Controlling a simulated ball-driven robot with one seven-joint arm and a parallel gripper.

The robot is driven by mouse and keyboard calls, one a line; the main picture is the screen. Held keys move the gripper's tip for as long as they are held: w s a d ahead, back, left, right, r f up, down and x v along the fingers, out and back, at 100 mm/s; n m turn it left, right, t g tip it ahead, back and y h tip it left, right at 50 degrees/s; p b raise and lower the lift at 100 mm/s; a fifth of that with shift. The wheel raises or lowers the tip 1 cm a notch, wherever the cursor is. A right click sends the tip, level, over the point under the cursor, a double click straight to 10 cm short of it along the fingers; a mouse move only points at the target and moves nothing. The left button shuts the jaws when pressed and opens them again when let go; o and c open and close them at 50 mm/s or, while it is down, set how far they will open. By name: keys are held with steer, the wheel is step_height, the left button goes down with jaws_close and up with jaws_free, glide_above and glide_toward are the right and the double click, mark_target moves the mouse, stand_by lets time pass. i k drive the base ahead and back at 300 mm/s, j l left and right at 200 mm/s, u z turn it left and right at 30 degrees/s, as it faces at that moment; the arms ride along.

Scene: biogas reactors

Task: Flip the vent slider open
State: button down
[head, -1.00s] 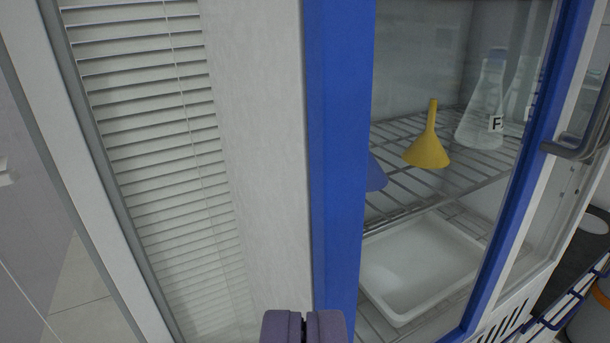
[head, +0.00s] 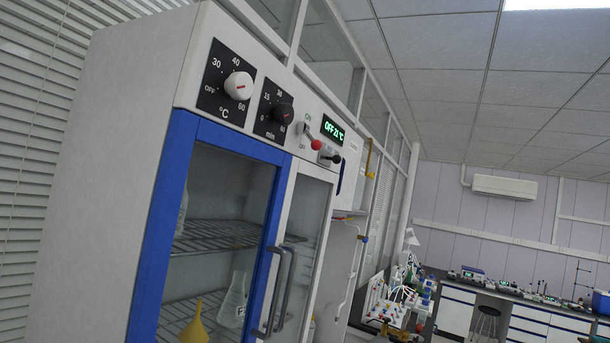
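The upright cabinet (head: 120,110) fills the left of the view, tilted. Its top panel carries a white dial (head: 239,86) marked in °C and a black dial (head: 282,114) marked in min. Right of them are a red-tipped lever (head: 312,141), a green display (head: 332,130) reading OFF 21 °C, and a small black-knobbed control (head: 332,158). I cannot tell whether either small control is the vent slider. My gripper is not in view.
The blue-framed door (head: 155,239) and the white-framed door (head: 308,222) look shut, with grey handles (head: 276,290). A yellow funnel (head: 195,328) and a flask (head: 233,302) stand inside. Benches (head: 515,310) line the far wall.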

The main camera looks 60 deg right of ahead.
mark_target(325, 158)
steer(key=z, duration=1.5)
